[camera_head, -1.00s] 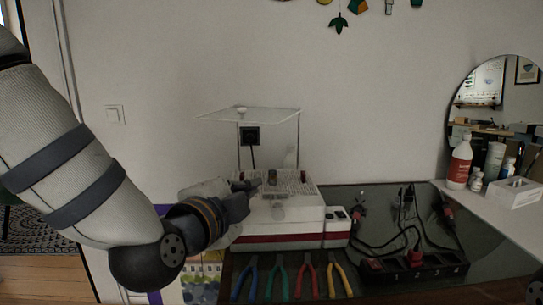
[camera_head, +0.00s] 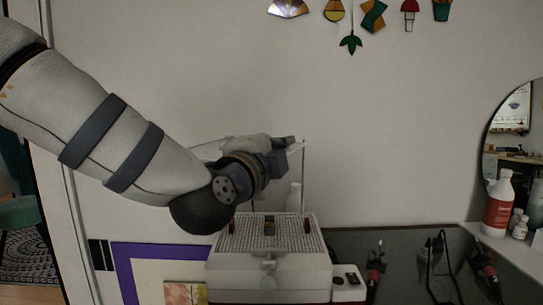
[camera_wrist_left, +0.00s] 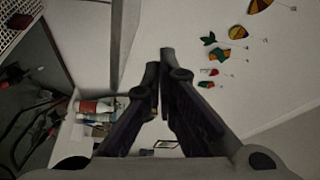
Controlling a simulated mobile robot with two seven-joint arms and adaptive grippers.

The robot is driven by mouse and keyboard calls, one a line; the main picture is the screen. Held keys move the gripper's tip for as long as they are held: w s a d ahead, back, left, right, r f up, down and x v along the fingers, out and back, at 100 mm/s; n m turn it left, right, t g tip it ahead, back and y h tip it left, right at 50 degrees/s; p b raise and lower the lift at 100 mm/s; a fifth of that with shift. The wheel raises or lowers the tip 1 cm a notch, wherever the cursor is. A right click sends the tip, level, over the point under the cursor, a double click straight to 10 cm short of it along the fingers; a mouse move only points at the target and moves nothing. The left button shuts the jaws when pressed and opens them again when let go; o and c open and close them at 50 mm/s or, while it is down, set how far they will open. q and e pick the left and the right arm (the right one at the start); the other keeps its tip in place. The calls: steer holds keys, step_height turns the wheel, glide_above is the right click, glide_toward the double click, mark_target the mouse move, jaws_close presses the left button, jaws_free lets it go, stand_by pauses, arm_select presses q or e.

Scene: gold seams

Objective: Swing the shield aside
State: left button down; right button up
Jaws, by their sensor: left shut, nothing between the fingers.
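The clear shield (camera_head: 208,148) is above the white grinder-like machine (camera_head: 268,272), mostly hidden behind my left forearm and gripper. A thin upright post (camera_head: 303,178) shows at its right side. My left gripper (camera_head: 291,145) is at the shield's height, close to the top of that post; I cannot tell whether it touches the shield. In the left wrist view the two dark fingers (camera_wrist_left: 163,62) are closed together with nothing between them. A grey bar, perhaps a post, runs beside them. My right gripper is not in view.
The machine's gridded top (camera_head: 268,235) lies below my gripper. Cables and red-handled tools (camera_head: 375,268) lie on the dark bench at right. Glass ornaments (camera_head: 373,16) hang on the wall. A round mirror (camera_head: 510,125) is at right.

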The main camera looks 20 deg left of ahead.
arm_select(q)
steer(key=a, duration=0.1)
steer(key=w+a, duration=0.1)
steer(key=a, duration=0.1)
steer(key=shift+w+f, duration=0.2)
steer(key=shift+w, duration=0.05)
steer(key=shift+a, duration=0.25)
steer(key=shift+f, duration=0.1)
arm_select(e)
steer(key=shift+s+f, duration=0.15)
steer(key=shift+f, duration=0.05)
arm_select(q)
steer(key=shift+a, duration=0.15)
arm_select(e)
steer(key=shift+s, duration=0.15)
